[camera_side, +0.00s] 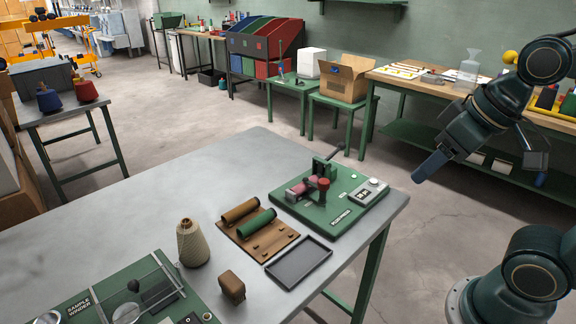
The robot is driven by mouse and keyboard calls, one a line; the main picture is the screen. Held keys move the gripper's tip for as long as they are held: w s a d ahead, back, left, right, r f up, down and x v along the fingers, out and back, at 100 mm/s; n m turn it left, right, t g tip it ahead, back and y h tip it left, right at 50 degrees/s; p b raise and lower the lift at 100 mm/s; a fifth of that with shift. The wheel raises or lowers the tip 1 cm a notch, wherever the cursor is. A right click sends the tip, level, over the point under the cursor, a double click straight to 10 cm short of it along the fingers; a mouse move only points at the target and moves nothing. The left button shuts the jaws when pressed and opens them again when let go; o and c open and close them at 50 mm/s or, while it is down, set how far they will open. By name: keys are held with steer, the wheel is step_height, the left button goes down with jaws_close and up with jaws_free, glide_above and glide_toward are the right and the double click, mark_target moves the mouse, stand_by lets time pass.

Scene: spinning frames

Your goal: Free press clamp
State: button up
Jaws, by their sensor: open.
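The press (335,219) is a green base plate with a white label, at the right end of the grey table. Its green clamp bracket (323,167) has a dark lever handle (335,152) tilted up to the right. A pinkish-red piece (297,191) lies at the clamp beside a red knob (322,185). I cannot tell how tightly the clamp holds that piece. A small grey control box (367,192) sits at the plate's right.
A wooden rack (269,250) with a brown and a green roll, an empty dark tray (301,264), a yarn cone (193,243), a brown block (232,288) and a sample winder (85,295) share the table (120,215). The table's back left is clear.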

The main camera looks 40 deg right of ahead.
steer(key=w+d+r+m+g, duration=0.1)
steer(key=w+r+m, duration=0.15)
steer(key=w, duration=0.45)
steer(key=m+g, duration=0.4)
steer(key=m, duration=0.5)
glide_above(324, 181)
step_height(324, 181, down, 8)
steer(key=shift+f, duration=0.25)
steer(key=shift+d+f+n, duration=0.1)
steer(key=shift+f+n, duration=0.05)
steer(key=shift+n, duration=0.2)
step_height(324, 181, down, 14)
steer(key=shift+r, duration=0.25)
jaws_close()
